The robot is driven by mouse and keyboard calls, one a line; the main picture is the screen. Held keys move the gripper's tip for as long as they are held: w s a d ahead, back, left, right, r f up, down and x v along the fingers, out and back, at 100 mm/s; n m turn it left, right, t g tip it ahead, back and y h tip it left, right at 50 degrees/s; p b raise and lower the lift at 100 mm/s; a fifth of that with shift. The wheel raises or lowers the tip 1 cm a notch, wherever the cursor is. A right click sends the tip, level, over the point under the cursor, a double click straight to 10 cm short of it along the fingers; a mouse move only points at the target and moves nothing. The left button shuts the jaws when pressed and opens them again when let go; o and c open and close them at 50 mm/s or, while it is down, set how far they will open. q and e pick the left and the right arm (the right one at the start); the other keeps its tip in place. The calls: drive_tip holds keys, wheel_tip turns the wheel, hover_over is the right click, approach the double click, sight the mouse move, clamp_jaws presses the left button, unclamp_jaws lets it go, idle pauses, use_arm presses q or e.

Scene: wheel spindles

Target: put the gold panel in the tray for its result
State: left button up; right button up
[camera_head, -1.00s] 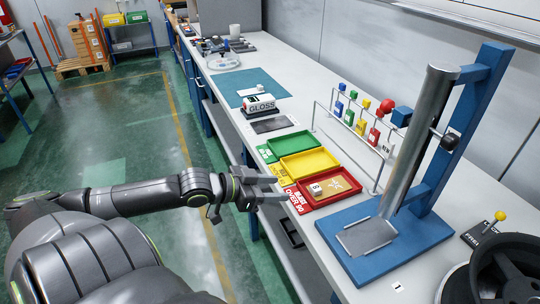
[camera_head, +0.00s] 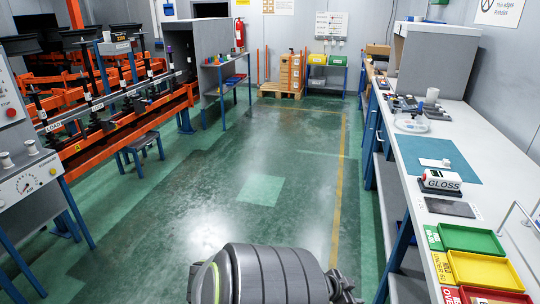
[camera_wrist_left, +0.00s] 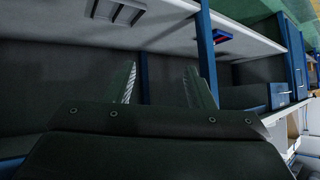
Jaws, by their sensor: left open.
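No gold panel can be made out in the current views. The green tray (camera_head: 441,229), the yellow tray (camera_head: 450,262) and the red tray (camera_head: 465,294) stand in a row on the bench at the lower right of the head view. The red tray is cut off by the frame edge, so most of its inside is hidden. My left gripper is partly seen at the bottom of the head view (camera_head: 346,287), left of the trays and off the bench. In the left wrist view its fingers (camera_wrist_left: 160,86) are apart with nothing between them. My right gripper is not seen.
A GLOSS meter (camera_head: 440,182), a dark grey plate (camera_head: 450,208) and a blue mat (camera_head: 436,160) lie behind the trays on the bench (camera_head: 405,200). An orange rack (camera_head: 120,125) with spindles stands at left. The green floor between is clear.

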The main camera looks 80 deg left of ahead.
use_arm(q)
drive_tip(key=s+d+f+g, duration=0.3)
drive_tip(key=s+f, duration=0.6)
drive_tip(key=f, duration=0.4)
drive_tip(key=s+d+f+g, duration=0.2)
drive_tip(key=s+d+f, duration=0.6)
drive_tip(key=s+d, duration=0.2)
drive_tip(key=s+d+f+g+h, duration=0.1)
drive_tip(key=s+d+f+g, duration=0.2)
drive_tip(key=s+d+f, duration=0.5)
drive_tip(key=shift+s+d+g, duration=0.3)
drive_tip(key=shift+s+d, duration=0.75)
drive_tip(key=shift+s, duration=0.05)
